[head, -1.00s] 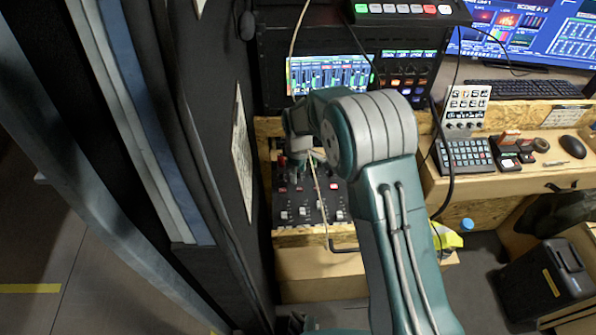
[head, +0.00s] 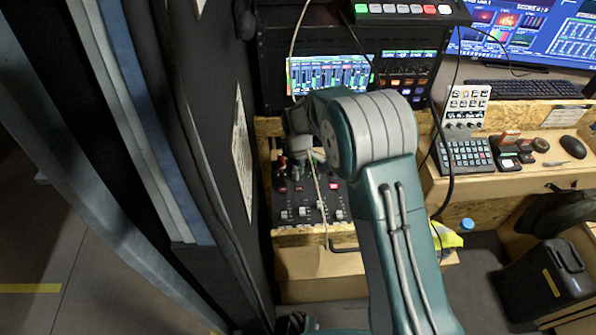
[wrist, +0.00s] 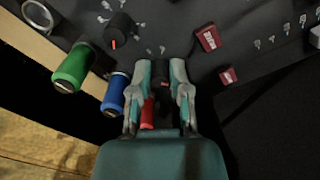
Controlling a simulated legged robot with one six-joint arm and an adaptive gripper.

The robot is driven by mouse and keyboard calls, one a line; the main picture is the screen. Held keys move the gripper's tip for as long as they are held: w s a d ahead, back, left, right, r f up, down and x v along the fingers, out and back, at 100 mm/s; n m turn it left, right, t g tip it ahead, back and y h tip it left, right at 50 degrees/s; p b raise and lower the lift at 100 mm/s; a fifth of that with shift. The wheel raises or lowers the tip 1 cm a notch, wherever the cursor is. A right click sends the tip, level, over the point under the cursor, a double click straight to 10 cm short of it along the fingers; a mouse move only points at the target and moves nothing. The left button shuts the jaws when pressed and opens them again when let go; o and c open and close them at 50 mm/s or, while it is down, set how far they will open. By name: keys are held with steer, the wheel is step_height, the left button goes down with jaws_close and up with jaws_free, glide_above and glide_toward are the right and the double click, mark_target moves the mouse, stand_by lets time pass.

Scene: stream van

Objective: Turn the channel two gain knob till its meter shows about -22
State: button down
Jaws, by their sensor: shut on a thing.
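The mixer panel (head: 310,210) lies below the rack, partly behind my arm. In the wrist view, my gripper (wrist: 160,70) has its two fingers closed around a black gain knob (wrist: 161,76); the fingers hide much of it. Its channel label cannot be read. My gripper also shows over the back of the panel in the head view (head: 297,170). Another black knob with a red pointer (wrist: 121,28) stands free to the left. The level meters show as bars on the rack screen (head: 330,75); their numbers are too small to read.
A green plug (wrist: 75,68), a blue plug (wrist: 115,95) and a red plug (wrist: 148,112) stand close by the fingers. Red buttons (wrist: 208,38) lie to the right. A pale cable (head: 318,190) hangs across the panel. A dark wall (head: 215,130) stands close on the left.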

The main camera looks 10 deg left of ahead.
steer(key=shift+m, duration=0.4)
steer(key=m, duration=0.5)
steer(key=shift+f+m, duration=0.1)
steer(key=shift+m, duration=0.2)
steer(key=m, duration=0.5)
steer(key=shift+s+m, duration=0.1)
steer(key=shift+m, duration=0.2)
steer(key=c, duration=0.6)
jaws_free()
